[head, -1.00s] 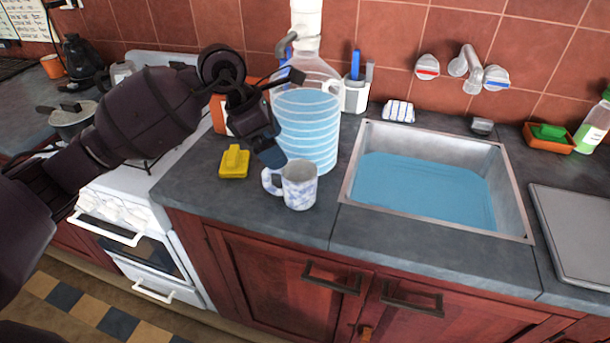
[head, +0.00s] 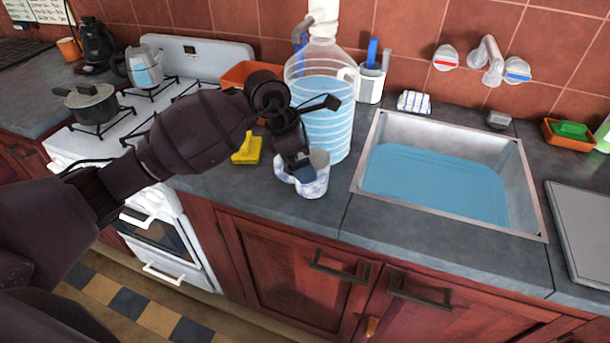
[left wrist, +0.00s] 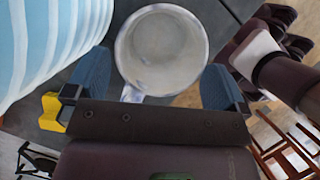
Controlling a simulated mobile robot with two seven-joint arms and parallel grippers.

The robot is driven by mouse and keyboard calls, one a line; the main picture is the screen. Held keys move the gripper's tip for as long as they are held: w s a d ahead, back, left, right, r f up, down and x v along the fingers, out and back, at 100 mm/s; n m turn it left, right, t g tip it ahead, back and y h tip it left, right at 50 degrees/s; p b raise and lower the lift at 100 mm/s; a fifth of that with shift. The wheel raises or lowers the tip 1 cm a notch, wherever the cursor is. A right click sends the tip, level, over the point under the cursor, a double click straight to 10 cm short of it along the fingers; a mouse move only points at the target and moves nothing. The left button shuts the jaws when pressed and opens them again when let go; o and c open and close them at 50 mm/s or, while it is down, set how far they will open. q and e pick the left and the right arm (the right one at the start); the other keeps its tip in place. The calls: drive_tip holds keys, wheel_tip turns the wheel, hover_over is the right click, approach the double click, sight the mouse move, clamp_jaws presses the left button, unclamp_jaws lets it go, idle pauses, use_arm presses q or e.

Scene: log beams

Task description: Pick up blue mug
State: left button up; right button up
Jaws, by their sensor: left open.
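The blue mug (head: 314,184), white with blue mottling, stands upright on the dark counter in front of the large water bottle. In the left wrist view I look down into the empty mug (left wrist: 162,50), its handle pointing toward my gripper. My left gripper (head: 298,170) is over the mug in the head view and hides part of its rim and handle. In the left wrist view the blue fingertips of this gripper (left wrist: 158,80) are apart, one on either side of the mug's handle side. I cannot tell whether they touch it. My right gripper is not in view.
The water bottle (head: 326,118) stands close behind the mug. The water-filled sink (head: 438,182) is to the right. The stove with a pot (head: 91,104) and a kettle (head: 144,68) is at left.

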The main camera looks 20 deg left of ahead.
use_arm(q)
drive_tip(key=shift+w+d+f, duration=0.1)
drive_tip(key=shift+d+f, duration=0.1)
drive_tip(key=shift+f, duration=0.4)
drive_tip(key=shift+c, duration=0.3)
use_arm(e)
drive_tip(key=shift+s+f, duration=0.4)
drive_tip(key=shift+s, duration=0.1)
